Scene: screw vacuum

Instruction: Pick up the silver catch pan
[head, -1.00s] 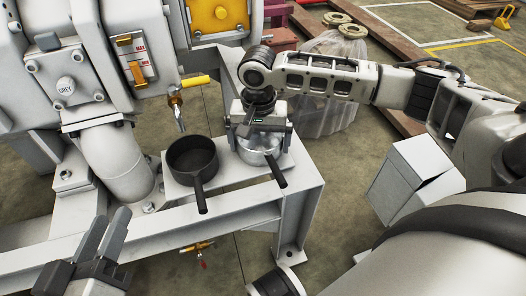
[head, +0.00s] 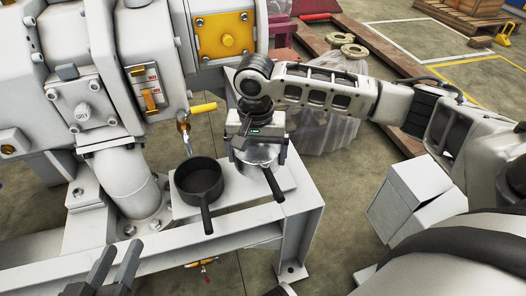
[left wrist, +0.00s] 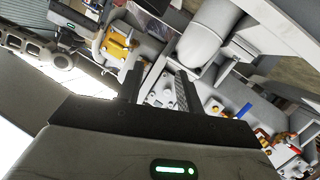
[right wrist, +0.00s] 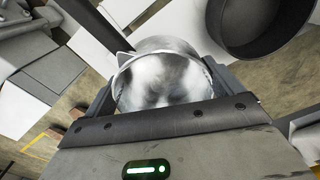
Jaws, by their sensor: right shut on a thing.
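The silver catch pan (head: 257,156), with a black handle, is at the right part of the small white shelf (head: 240,205) in the head view. My right gripper (head: 256,140) is above it and shut on it, with its fingers on either side. In the right wrist view the shiny pan (right wrist: 165,82) fills the space between the fingers. I cannot tell whether its bottom touches the shelf. My left gripper (head: 115,258) is low at the left in the head view, empty and open. Its parted fingers (left wrist: 157,88) also show in the left wrist view.
A black pan (head: 200,180) stands on the shelf just left of the silver pan. A brass valve with a yellow handle (head: 203,107) hangs above it. The large grey machine (head: 110,90) fills the left. A white box (head: 415,195) stands at the right.

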